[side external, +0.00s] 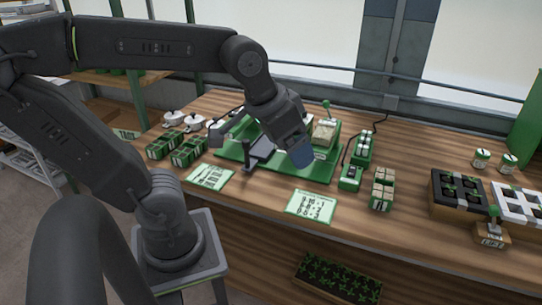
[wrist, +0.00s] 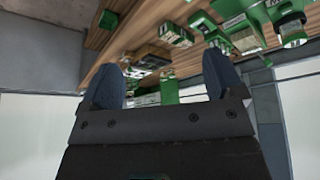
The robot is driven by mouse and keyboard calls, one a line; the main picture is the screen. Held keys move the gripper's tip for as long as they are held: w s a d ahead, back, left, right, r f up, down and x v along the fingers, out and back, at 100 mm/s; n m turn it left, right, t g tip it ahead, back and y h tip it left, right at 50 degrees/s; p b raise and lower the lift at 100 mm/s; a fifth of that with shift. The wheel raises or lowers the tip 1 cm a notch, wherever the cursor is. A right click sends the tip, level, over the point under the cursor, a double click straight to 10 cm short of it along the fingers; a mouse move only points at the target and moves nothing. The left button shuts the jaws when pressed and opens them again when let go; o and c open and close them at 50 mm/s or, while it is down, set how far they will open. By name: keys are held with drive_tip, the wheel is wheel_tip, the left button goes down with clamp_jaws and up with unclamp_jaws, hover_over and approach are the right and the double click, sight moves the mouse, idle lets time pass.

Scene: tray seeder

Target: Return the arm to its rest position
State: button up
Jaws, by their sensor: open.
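My gripper (wrist: 165,85) shows in the wrist view with its two blue-grey fingers spread wide apart and nothing between them. In the side external view my arm arches over the wooden bench, and the gripper hangs above the green tray seeder (side external: 235,153) in the middle of the bench. The wrist and gripper hide part of the seeder. I cannot tell the exact height of the gripper above it. In the wrist view the bench and green items appear upside down, beyond the fingers.
Green boxes (side external: 188,150) stand left of the seeder. Printed cards (side external: 311,206) lie along the front of the bench (side external: 410,235). Small packs (side external: 382,188), a black seedling tray (side external: 457,193) and a white tray (side external: 518,203) stand to the right. A rail and windows are behind.

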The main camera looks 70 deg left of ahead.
drive_tip(key=shift+m+t, duration=0.3)
drive_tip(key=shift+m, duration=0.1)
drive_tip(key=shift+s+d+f, duration=0.1)
drive_tip(key=shift+s+f, duration=0.45)
drive_tip(key=shift+s, duration=0.3)
drive_tip(key=shift+s+f, duration=0.5)
drive_tip(key=shift+s, duration=0.35)
